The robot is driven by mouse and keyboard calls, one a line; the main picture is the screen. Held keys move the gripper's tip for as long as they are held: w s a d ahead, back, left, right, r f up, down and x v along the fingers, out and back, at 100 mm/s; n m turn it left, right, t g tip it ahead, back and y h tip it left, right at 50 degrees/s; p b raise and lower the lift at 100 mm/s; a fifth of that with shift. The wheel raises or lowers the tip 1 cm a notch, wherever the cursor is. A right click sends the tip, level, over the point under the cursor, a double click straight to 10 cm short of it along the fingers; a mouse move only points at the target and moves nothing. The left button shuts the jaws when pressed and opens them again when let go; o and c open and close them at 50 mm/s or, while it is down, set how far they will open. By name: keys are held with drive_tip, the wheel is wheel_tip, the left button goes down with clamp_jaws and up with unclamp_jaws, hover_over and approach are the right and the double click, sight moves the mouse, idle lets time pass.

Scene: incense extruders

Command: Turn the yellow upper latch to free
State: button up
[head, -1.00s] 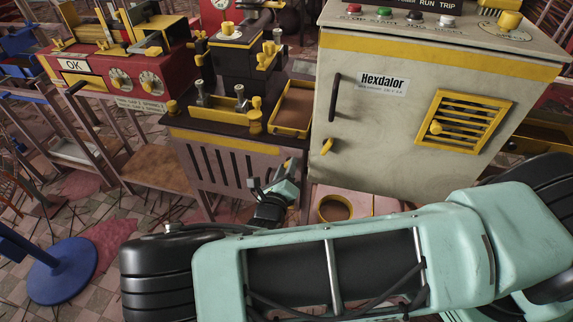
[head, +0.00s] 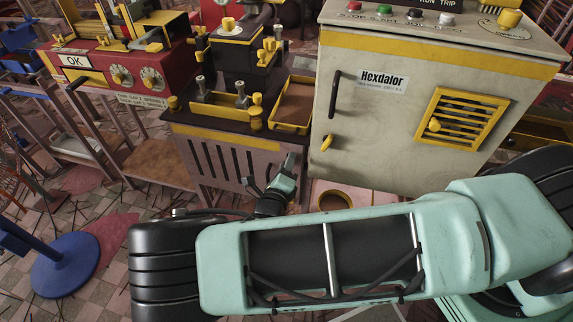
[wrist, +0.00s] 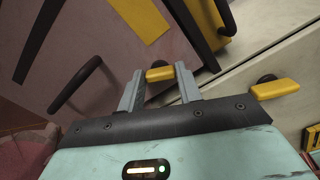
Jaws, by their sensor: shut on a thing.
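The yellow upper latch (wrist: 160,74) is a short rounded bar, seen between my fingers in the wrist view. My gripper (wrist: 158,88) is shut on it, one grey finger on each side. The latch lies against the pinkish front of the dark-topped stand. In the head view my gripper (head: 289,163) is in front of the right part of that stand, and the held latch cannot be made out there. A second yellow latch (wrist: 275,88) on a dark base sits to the right on the pale cabinet; it also shows in the head view (head: 327,142).
The pale Hexdalor cabinet (head: 385,140) stands right of my gripper, with a dark handle (head: 335,92) on its door. The slotted stand (head: 210,155) carries yellow trays. A dark handle (wrist: 75,84) is left of my fingers. A blue round base (head: 62,262) stands at the left.

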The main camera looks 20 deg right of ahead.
drive_tip(key=o, duration=1)
drive_tip(key=b+v, duration=0.1)
drive_tip(key=v, duration=1.6)
drive_tip(key=shift+s+a, duration=0.15)
